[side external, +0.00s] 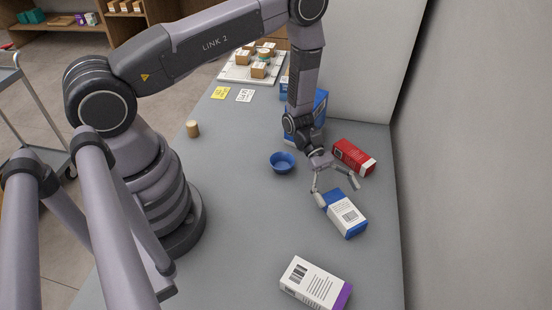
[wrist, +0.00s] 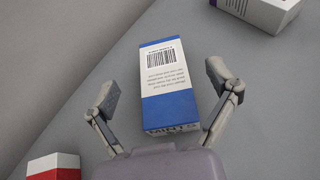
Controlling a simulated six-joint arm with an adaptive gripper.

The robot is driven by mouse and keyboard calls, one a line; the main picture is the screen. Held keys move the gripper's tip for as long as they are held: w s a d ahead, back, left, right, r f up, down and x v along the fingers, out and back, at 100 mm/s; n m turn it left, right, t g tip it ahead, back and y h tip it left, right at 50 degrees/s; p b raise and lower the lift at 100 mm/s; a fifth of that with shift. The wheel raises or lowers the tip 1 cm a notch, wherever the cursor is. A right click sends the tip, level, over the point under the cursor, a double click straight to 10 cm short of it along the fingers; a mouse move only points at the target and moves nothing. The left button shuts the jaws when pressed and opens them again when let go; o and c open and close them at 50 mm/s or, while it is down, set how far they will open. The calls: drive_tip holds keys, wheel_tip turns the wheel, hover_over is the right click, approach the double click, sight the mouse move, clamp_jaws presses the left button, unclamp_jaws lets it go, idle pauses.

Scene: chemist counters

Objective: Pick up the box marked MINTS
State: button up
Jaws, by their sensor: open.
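A blue-and-white box (side external: 345,214) lies flat on the counter, with a barcode and small print on its upper face. In the wrist view the same box (wrist: 169,80) shows lettering on its near end that looks like MINTS, though it is small and partly unclear. My gripper (side external: 337,192) is open at the box's far end in the side view. In the wrist view its two fingers (wrist: 163,85) are spread on either side of the box, with gaps on both sides. Nothing is held.
A red-and-white box (side external: 354,157) lies just behind the gripper. A white-and-purple box (side external: 315,284) lies nearer the camera. A blue bowl (side external: 282,163) and a cork-coloured cylinder (side external: 193,129) stand to the left. A wall (side external: 470,150) borders the right; the counter's middle is clear.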

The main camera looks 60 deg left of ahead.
sight(338, 202)
drive_tip(key=d+f, duration=0.2)
drive_tip(key=f, duration=0.1)
drive_tip(key=shift+s, duration=0.1)
drive_tip(key=shift+d+f, duration=0.2)
drive_tip(key=shift+d, duration=0.2)
drive_tip(key=c, duration=1.2)
